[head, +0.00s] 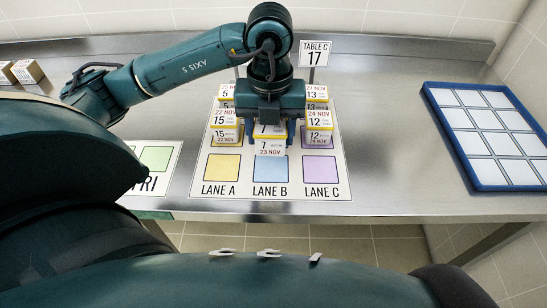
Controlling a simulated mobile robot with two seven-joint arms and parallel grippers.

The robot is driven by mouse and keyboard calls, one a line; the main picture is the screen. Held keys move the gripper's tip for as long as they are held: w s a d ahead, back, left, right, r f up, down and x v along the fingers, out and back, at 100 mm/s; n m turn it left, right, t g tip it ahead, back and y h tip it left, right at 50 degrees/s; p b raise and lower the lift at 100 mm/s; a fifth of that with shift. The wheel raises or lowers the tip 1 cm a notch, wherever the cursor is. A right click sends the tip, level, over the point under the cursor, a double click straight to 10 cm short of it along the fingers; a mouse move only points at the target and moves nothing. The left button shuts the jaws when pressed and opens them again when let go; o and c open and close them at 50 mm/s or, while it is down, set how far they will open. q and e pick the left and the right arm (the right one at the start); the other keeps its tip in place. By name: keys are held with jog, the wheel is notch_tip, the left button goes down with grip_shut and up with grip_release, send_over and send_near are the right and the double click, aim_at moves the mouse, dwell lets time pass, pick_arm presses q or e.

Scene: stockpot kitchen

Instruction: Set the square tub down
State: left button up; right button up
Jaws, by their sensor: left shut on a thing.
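My left gripper (271,127) comes down from above over the middle lane of the mat and is shut on a square tub (270,147). The tub's front label shows a 7 and 23 NOV. It is at the far part of LANE B, behind the blue square (270,169). The gripper hides much of the tub, and I cannot tell whether its base touches the mat (244,190). My right gripper is not in view.
Labelled tubs stand close on both sides, in LANE A (224,136) and LANE C (319,138). A TABLE C sign (315,50) stands behind. A blue-rimmed tray (470,172) lies at right. Small boxes (27,71) are far left. Bare steel separates the mat and tray.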

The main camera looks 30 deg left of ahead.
aim_at(271, 156)
pick_arm(q)
notch_tip(271, 156, down, 7)
jog(key=shift+r, duration=0.1)
dwell(0.3)
jog(key=shift+f, duration=0.3)
jog(key=o, duration=1.1)
jog(key=shift+r, duration=0.1)
jog(key=shift+c, duration=0.2)
